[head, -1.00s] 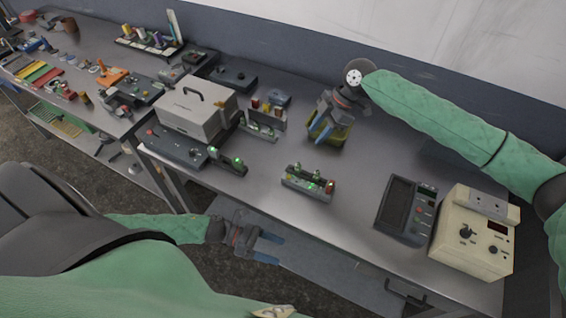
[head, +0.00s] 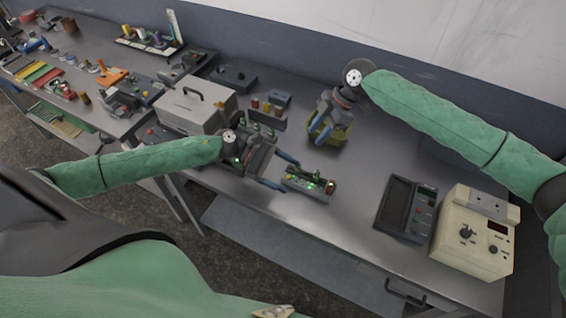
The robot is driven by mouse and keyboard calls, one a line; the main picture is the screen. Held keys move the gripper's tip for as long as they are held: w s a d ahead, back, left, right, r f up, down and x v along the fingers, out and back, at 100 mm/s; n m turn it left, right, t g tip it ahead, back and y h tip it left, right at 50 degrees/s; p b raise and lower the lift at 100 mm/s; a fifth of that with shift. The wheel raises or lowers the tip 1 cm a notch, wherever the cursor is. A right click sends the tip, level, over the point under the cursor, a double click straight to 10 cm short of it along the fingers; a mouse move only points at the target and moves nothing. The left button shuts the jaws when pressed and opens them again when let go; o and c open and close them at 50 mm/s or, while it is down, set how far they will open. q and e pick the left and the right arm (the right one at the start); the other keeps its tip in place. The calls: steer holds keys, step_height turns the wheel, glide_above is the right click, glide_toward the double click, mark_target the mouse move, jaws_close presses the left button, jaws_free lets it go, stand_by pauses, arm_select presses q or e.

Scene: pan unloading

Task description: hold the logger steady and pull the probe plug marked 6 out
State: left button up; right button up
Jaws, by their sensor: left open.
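A small grey box with green lights and short plugs on top, which looks like the logger (head: 308,186), sits near the table's front edge. A reddish-brown plug (head: 331,186) stands at its right end. The plug numbers are too small to read, so I cannot tell which is 6. My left gripper (head: 282,172) is open, its blue fingertips pointing right at the box's left end; I cannot tell whether they touch it. My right gripper (head: 320,127) points down farther back, beside a yellow-olive object (head: 344,132); whether it grips that is unclear.
A dark handheld meter (head: 401,207) and a cream instrument (head: 472,235) stand to the right. A grey case (head: 193,106) with a handle is at the left, behind my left forearm. Another plug unit (head: 262,131) stands behind my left gripper. The table between logger and meter is clear.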

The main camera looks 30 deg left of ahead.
arm_select(q)
steer(key=w+a+r+y, duration=0.1)
steer(key=w+a+r, duration=0.15)
steer(key=w, duration=0.55)
steer(key=g, duration=0.1)
glide_toward(309, 182)
steer(key=shift+w+a+r, duration=0.2)
steer(key=shift+w, duration=0.2)
steer(key=shift+s+d+f+g, duration=0.1)
steer(key=shift+d+f+g, duration=0.1)
steer(key=shift+g, duration=0.1)
steer(key=shift+x, duration=3.7)
